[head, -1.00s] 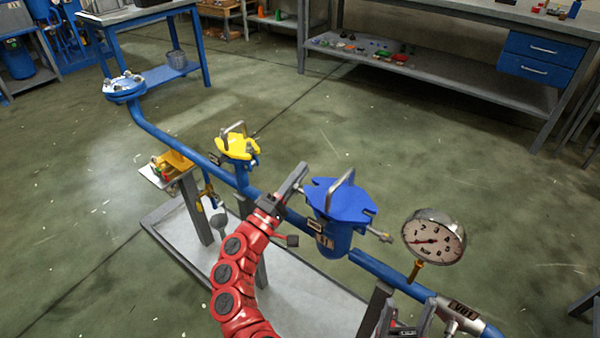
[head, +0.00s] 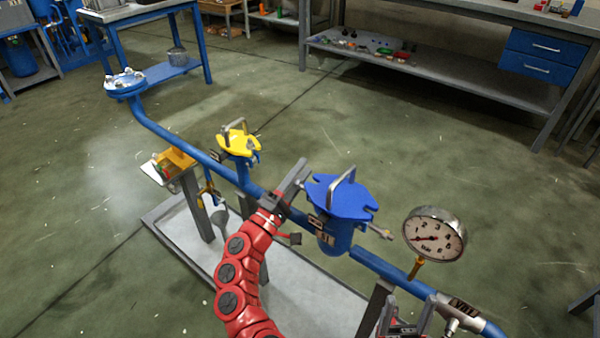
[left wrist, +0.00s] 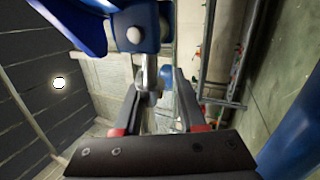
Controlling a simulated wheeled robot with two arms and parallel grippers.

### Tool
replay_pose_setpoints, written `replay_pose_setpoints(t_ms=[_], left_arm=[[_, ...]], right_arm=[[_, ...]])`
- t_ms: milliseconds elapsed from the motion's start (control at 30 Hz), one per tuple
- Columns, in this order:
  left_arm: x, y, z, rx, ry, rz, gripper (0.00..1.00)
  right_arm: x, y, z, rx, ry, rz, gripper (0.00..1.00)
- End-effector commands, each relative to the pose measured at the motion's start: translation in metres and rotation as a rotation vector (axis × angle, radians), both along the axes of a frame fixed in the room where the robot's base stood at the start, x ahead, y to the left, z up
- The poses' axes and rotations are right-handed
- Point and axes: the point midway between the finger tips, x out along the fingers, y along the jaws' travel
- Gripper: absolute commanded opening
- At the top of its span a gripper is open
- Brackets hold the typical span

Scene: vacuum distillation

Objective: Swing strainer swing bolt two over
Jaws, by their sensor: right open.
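The blue strainer (head: 336,232) stands in the blue pipe, with a flat blue lid (head: 340,200) and a metal handle on top. One swing bolt (head: 378,232) sticks out from its right side, tilted outward. My left gripper (head: 295,178) is at the strainer's left side, close to the lid edge. In the left wrist view, a metal swing bolt (left wrist: 149,72) runs from a blue lug (left wrist: 140,28) down between my left fingers, which look apart around it. Contact cannot be told. My right gripper (head: 404,328) is open at the bottom edge, partly cut off.
A pressure gauge (head: 434,236) stands on the pipe right of the strainer. A yellow-lidded fitting (head: 238,142) is further up the pipe. A grey tray (head: 300,290) lies beneath. A workbench (head: 440,85) is at the back; the floor between is clear.

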Motion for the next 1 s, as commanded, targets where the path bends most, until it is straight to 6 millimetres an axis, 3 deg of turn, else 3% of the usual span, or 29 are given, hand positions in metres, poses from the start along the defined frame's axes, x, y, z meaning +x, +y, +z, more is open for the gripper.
replay_pose_setpoints(t_ms=[200,333,800,1000], left_arm=[[-0.002,0.002,-0.001,-0.001,0.001,0.001,0.41],[-0.014,0.011,-0.008,-0.003,0.003,0.005,0.41],[-0.106,0.072,-0.055,-0.001,0.004,0.010,0.41],[-0.129,0.085,-0.065,-0.001,0.001,0.005,0.41]], right_arm=[[0.000,0.000,0.001,0.000,0.000,0.000,0.67],[0.000,0.000,0.002,0.000,0.000,0.000,0.67],[0.000,0.000,-0.001,0.000,0.000,0.000,0.67],[0.000,0.000,-0.004,0.000,0.000,0.000,0.67]])
